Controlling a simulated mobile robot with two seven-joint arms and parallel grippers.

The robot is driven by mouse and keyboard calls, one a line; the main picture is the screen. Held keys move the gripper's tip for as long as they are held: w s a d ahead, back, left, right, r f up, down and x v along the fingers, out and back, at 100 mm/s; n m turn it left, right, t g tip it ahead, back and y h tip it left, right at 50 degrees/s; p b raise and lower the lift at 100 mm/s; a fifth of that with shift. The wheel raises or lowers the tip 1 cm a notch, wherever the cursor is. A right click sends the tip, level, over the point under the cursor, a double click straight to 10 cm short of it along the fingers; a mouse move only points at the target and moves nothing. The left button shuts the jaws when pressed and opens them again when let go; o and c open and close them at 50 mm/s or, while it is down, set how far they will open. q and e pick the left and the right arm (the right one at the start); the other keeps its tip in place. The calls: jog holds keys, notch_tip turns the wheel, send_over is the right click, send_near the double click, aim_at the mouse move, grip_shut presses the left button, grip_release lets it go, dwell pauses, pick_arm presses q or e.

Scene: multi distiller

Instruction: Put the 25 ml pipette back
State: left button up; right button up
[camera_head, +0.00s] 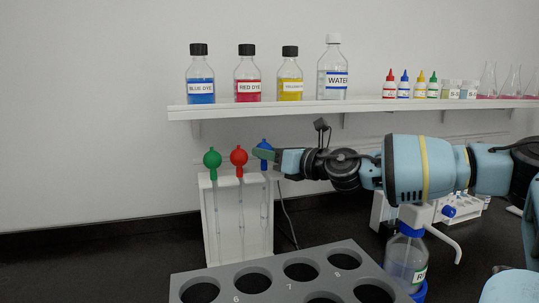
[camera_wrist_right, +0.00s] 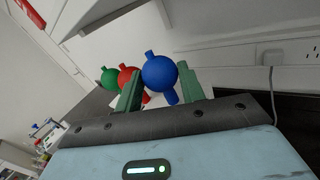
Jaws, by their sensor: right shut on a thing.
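A white pipette stand (camera_head: 245,230) stands on the dark bench. Three pipettes with coloured bulbs are at it: green (camera_head: 212,158), red (camera_head: 239,157) and blue (camera_head: 264,149). The volume marks cannot be read. My right gripper (camera_head: 262,155) reaches in from the right and is shut on the blue-bulb pipette just under its bulb. In the wrist view the blue bulb (camera_wrist_right: 160,73) shows between the green fingers (camera_wrist_right: 160,92). Its glass tube hangs upright at the stand's right slot; whether it is fully seated cannot be told. My left gripper is not in view.
A shelf (camera_head: 300,110) above holds dye bottles, a water bottle and small dropper bottles. A grey rack (camera_head: 215,277) with numbered holes stands in front. A wash bottle (camera_head: 405,262) stands beside it, below my right arm. A cable hangs right of the stand.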

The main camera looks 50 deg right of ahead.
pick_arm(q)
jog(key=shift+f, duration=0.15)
pick_arm(e)
jog(key=shift+f, duration=0.55)
jog(key=o, duration=0.6)
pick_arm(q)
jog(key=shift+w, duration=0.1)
pick_arm(e)
jog(key=shift+o, duration=0.2)
jog(key=shift+r, duration=0.15)
jog(key=shift+r, duration=0.35)
jog(key=shift+s+r, duration=0.2)
jog(key=shift+s+d+r+p, duration=0.1)
jog(key=shift+s+d+p, duration=0.05)
jog(key=shift+s+p, duration=0.4)
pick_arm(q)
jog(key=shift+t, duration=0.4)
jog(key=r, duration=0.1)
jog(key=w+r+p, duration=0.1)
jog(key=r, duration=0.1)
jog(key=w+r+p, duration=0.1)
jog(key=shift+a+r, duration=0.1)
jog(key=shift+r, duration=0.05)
pick_arm(e)
jog(key=s, duration=1)
jog(key=shift+s+d+f, duration=0.3)
